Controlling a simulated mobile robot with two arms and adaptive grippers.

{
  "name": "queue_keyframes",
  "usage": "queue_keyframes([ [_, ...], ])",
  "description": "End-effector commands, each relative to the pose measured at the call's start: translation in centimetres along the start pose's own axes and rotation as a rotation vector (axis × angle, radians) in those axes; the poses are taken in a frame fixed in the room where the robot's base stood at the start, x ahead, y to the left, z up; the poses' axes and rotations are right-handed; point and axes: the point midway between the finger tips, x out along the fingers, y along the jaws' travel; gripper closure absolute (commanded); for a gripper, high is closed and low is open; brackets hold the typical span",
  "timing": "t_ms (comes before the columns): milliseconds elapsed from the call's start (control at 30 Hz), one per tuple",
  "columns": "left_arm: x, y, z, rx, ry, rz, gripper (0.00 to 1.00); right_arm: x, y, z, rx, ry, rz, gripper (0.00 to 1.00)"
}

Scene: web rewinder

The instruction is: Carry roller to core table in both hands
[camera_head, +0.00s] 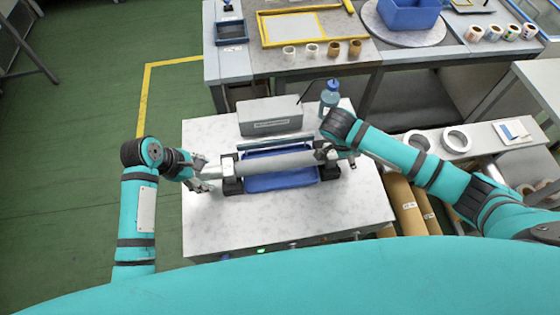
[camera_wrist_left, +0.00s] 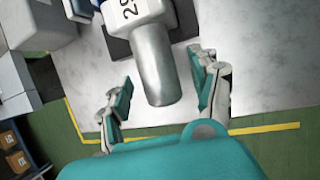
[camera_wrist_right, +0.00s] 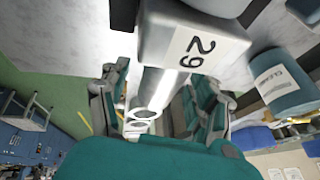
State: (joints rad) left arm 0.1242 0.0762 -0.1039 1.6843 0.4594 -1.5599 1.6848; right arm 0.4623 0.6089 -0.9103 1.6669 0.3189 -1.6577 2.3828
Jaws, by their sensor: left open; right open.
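The roller (camera_head: 275,163) is a grey cylinder lying level on two black supports (camera_head: 232,184) over a blue tray (camera_head: 280,181) on a marble-topped table. My left gripper (camera_head: 205,176) is at the roller's left end. In the left wrist view the bare metal shaft end (camera_wrist_left: 161,75) lies between its spread fingers, with gaps on both sides. My right gripper (camera_head: 333,157) is at the right end, partly hidden by its own arm. In the right wrist view its open fingers stand either side of the thin shaft (camera_wrist_right: 150,95), below a block labelled 29 (camera_wrist_right: 190,45).
A grey box (camera_head: 270,116) and a blue bottle (camera_head: 329,97) stand behind the roller. A bench at the back bears a yellow frame (camera_head: 310,25), several small cores (camera_head: 333,49) and a blue bin (camera_head: 410,13). Brown rolls (camera_head: 405,205) stand at right. Green floor is clear at left.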

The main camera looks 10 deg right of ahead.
Motion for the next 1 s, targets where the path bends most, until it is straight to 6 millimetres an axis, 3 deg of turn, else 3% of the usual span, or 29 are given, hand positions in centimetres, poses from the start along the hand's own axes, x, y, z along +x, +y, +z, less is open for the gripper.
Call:
queue_keyframes([
  [367,0.49,0.01,0.01,0.001,0.000,0.000,0.37,0.48,-0.02,-0.03,0.001,0.000,0.000,0.37],
  [833,0.46,0.02,0.00,0.000,0.000,0.001,0.97,0.46,-0.02,-0.03,0.001,0.000,0.000,0.97],
  [1000,0.45,0.03,0.00,0.000,0.000,0.001,1.00,0.45,-0.02,-0.03,0.001,0.000,0.000,1.00],
])
